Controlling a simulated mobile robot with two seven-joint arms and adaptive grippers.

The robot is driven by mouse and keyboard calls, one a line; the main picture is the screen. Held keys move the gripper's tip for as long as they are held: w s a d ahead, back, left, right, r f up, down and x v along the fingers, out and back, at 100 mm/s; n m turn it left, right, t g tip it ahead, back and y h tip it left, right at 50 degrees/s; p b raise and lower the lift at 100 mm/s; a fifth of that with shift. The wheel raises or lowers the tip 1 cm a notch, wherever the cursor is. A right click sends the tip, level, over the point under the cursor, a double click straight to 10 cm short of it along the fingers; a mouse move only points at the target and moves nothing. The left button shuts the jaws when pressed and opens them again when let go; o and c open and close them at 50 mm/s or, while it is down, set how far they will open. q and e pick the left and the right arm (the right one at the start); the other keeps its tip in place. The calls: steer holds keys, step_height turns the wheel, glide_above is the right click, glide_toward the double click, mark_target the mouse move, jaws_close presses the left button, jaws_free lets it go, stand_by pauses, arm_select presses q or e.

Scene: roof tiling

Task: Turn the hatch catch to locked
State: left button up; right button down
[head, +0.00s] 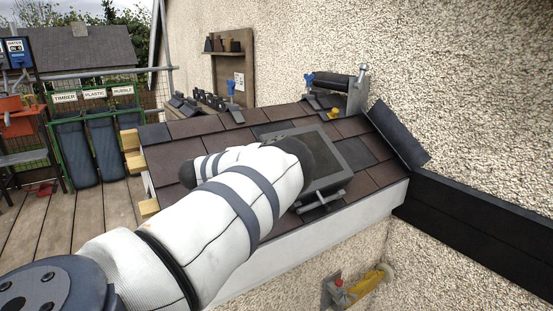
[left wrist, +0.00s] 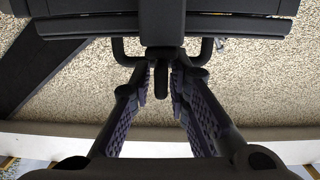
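The dark hatch (head: 350,151) lies on the tiled roof, partly covered by my left arm in the head view. A grey bar and catch fitting (head: 322,204) shows at its lower edge. In the left wrist view, the dark catch lever (left wrist: 162,82) points down from the hatch edge (left wrist: 90,27), in front of a U-shaped bar (left wrist: 125,57). My left gripper (left wrist: 161,80) has a finger on either side of the lever, with a narrow gap; contact is not clear. The left fingers are hidden behind the arm in the head view. My right gripper is in neither view.
Brown tiles (head: 185,150) surround the hatch. A dark slab (head: 398,133) leans at the right roof edge. A yellow tool (head: 372,280) sits below the eave.

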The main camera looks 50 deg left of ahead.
arm_select(q)
steer(key=shift+a+f, duration=0.15)
steer(key=shift+s, duration=0.35)
steer(key=s+r, duration=0.1)
steer(key=s, duration=1)
steer(key=shift+a, duration=0.25)
steer(key=shift+s, duration=0.1)
